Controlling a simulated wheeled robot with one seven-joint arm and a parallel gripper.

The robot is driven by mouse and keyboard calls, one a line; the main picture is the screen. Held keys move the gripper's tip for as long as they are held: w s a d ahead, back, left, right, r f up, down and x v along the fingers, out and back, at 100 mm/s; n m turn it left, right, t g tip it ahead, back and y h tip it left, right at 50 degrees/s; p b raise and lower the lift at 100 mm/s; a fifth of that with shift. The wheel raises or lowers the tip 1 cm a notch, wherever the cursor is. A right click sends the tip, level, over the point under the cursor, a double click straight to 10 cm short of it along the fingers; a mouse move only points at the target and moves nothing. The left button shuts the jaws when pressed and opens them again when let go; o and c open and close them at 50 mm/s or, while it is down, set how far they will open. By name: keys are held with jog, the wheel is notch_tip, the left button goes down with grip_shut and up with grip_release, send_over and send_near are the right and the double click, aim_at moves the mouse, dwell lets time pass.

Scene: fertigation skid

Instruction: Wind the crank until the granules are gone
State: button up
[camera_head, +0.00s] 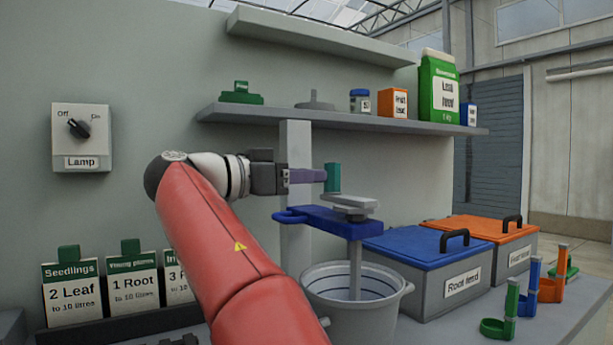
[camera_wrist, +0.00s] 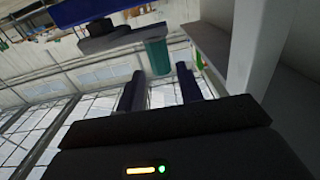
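The crank has a teal upright knob (camera_head: 333,177) on a grey arm (camera_head: 352,201), above a blue bracket (camera_head: 335,222). Its grey shaft (camera_head: 355,268) runs down into a grey bucket (camera_head: 352,310). My gripper (camera_head: 322,176) comes from the left at knob height, its purple fingertips close to the knob. In the wrist view my gripper (camera_wrist: 160,74) is open, two dark fingers apart, with the teal knob (camera_wrist: 157,56) at the gap between their tips. I cannot tell whether either finger touches it. The bucket's contents and any granules are not visible.
A blue-lidded Root feed bin (camera_head: 415,248) and an orange-lidded bin (camera_head: 490,230) stand right of the bucket. Colored scoops (camera_head: 500,325) stand at the front right. A shelf (camera_head: 290,117) with boxes runs above the crank. A Lamp switch (camera_head: 80,137) is on the wall.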

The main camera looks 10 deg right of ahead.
jog(key=v, duration=0.4)
jog(key=p+v, duration=0.1)
jog(key=v, duration=0.1)
jog(key=shift+w+a+f, duration=0.3)
jog(key=shift+a+f, duration=0.05)
jog(key=shift+a, duration=0.05)
jog(key=c, duration=0.7)
jog(key=v, duration=0.3)
jog(key=s+v, duration=0.1)
jog(key=v, duration=0.1)
jog(key=shift+s+r, duration=0.1)
jog(key=shift+s, duration=0.15)
grip_shut()
jog(key=x, duration=1.3)
jog(key=shift+d+p, duration=0.4)
